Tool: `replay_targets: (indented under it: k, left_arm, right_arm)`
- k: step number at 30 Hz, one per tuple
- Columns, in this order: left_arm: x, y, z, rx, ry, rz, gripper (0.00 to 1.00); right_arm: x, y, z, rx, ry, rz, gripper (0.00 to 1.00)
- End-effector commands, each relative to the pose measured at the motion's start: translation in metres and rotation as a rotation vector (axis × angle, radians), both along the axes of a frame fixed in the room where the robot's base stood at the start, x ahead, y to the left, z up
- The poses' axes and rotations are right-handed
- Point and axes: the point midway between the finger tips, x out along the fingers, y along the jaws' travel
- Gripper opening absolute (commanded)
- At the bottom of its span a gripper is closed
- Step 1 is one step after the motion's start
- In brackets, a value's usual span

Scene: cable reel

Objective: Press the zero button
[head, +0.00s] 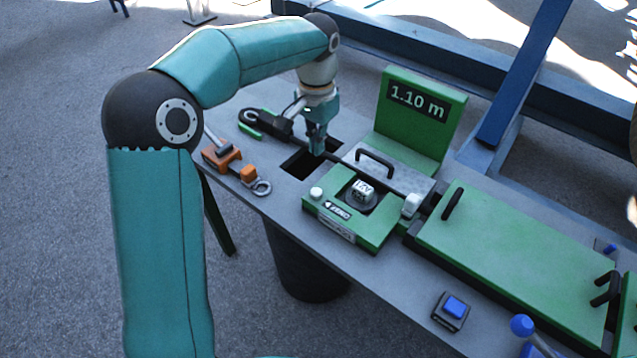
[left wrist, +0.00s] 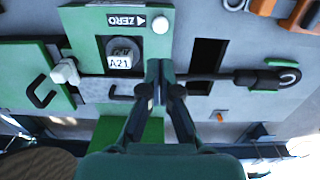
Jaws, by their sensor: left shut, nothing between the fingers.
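The zero button is a white round knob (head: 316,193) on the near left corner of the green counter unit (head: 375,236), beside a label reading ZERO with an arrow. It also shows in the left wrist view (left wrist: 160,25), just beyond the fingertips. My left gripper (head: 317,152) is shut and empty, pointing down over the bench near the dark rectangular opening, behind and apart from the button. In the left wrist view the gripper (left wrist: 158,64) points toward the black cable and the unit's edge. The green display (head: 418,104) reads 1.10 m. My right gripper is not in view.
A black cable (head: 345,161) runs across the unit from a black connector (head: 266,122). An orange clamp (head: 221,158) lies on the bench left of the opening (head: 301,164). A blue button (head: 455,306) sits at the front. A black bin (head: 300,262) stands below.

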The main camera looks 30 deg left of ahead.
Motion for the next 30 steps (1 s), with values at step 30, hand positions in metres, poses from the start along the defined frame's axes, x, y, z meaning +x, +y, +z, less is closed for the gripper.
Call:
replay_targets:
  k: [30]
  left_arm:
    - [-0.001, 0.002, -0.13, 0.0, 0.001, 0.003, 0.0]
  right_arm:
    - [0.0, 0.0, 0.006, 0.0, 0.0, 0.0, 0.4]
